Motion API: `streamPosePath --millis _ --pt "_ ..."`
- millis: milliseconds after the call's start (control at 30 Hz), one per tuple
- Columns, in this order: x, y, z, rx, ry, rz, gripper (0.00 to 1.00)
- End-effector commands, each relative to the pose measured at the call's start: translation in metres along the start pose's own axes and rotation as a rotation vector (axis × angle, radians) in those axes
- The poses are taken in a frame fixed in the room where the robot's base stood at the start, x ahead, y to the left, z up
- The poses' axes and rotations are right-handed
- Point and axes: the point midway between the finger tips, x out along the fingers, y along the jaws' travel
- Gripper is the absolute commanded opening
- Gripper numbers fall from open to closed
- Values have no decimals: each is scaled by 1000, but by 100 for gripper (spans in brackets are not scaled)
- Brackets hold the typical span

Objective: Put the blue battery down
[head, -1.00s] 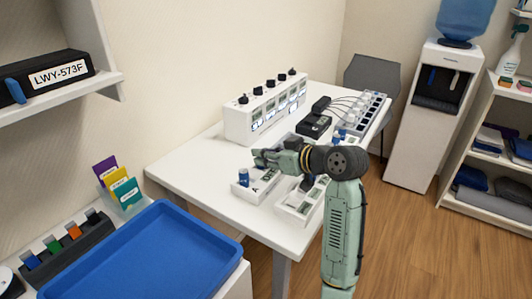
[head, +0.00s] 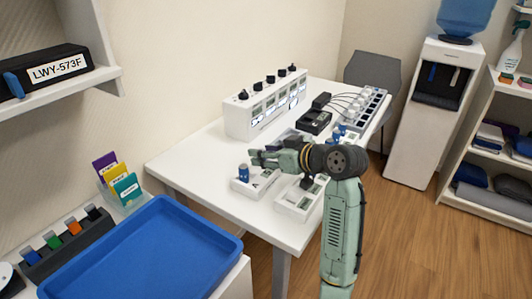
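A blue battery (head: 243,173) stands upright on a small white unit (head: 240,187) marked "A", near the left part of the white table. My gripper (head: 252,157) is just above and to the right of this battery, pointing left, and appears apart from it. The fingers are small and seen from the side, so their opening is unclear. More blue, battery-like items (head: 341,129) show behind my arm, partly hidden. My arm covers part of the table's middle.
A white device with knobs (head: 266,103) stands at the back of the table (head: 190,163). A black box (head: 314,122) and a cabled strip (head: 368,107) are to its right. A blue tray (head: 140,250) is at front left.

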Motion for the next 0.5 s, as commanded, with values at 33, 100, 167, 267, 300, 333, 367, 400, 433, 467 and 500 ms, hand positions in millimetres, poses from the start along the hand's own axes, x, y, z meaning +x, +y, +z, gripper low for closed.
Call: streamPosePath --millis 33,100,167,267,300,333,367,400,433,467,500 --pt "0 0 0 0 0 0 39" --pt "-1 0 -2 -1 0 0 39" --pt "-3 0 -7 -1 0 0 39" --pt "-14 1 -4 0 3 4 39" --pt "-21 1 -4 -1 2 4 39" --pt "-27 1 -4 -2 2 4 39" --pt "-34 1 -4 -2 3 4 39" --pt "-43 1 -4 -1 2 5 39" --pt "-50 1 -4 -1 3 4 39" --pt "-57 1 -4 -2 2 5 39" --pt "-66 1 -4 -3 2 5 39"
